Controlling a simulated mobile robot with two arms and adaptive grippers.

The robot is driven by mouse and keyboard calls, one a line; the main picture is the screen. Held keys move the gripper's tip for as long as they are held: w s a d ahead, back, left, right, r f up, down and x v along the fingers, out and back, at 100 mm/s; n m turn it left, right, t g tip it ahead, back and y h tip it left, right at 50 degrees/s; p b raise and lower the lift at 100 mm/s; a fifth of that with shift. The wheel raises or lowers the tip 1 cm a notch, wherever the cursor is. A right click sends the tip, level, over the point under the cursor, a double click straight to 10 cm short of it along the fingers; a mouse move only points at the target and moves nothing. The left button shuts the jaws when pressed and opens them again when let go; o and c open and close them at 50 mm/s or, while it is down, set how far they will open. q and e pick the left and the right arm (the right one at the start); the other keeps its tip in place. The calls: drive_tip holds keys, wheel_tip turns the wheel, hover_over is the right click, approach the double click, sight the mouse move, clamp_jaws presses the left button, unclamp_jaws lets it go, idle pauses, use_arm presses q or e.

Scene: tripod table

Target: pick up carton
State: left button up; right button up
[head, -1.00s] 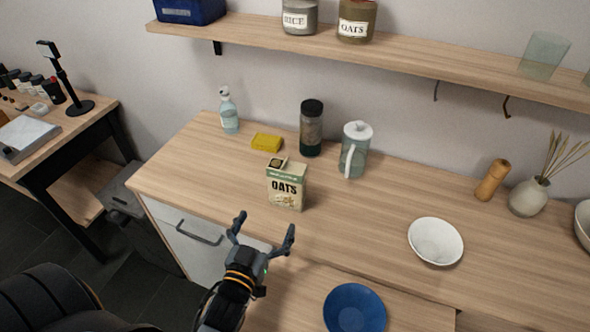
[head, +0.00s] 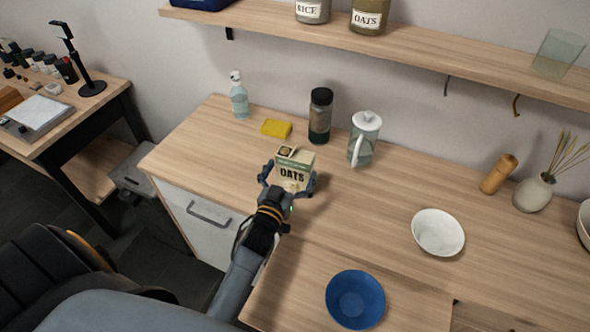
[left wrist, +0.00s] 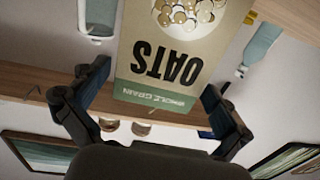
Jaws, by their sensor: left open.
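The carton, a small beige and green box labelled OATS (head: 293,170), stands upright on the wooden counter. In the left wrist view its printed face (left wrist: 170,55) fills the middle and appears upside down. My left gripper (head: 288,183) is open, with one finger on each side of the carton. In the left wrist view the fingers (left wrist: 152,100) show a gap on both sides of the box, so it is not clamped. My right gripper is in neither view.
A yellow sponge (head: 276,128), a soap bottle (head: 239,99), a dark jar (head: 320,118) and a pitcher (head: 363,142) stand behind the carton. A white bowl (head: 438,233) and a blue bowl (head: 355,299) are to the right. A shelf (head: 420,50) runs above.

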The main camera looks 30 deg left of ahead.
use_arm(q)
drive_tip(key=w, duration=0.2)
drive_tip(key=shift+w+a+f, duration=0.1)
drive_tip(key=shift+w+a, duration=0.1)
drive_tip(key=shift+w, duration=0.15)
drive_tip(key=shift+s, duration=0.15)
drive_tip(key=c, duration=1)
drive_tip(key=shift+c, duration=0.8)
drive_tip(key=shift+r, duration=0.2)
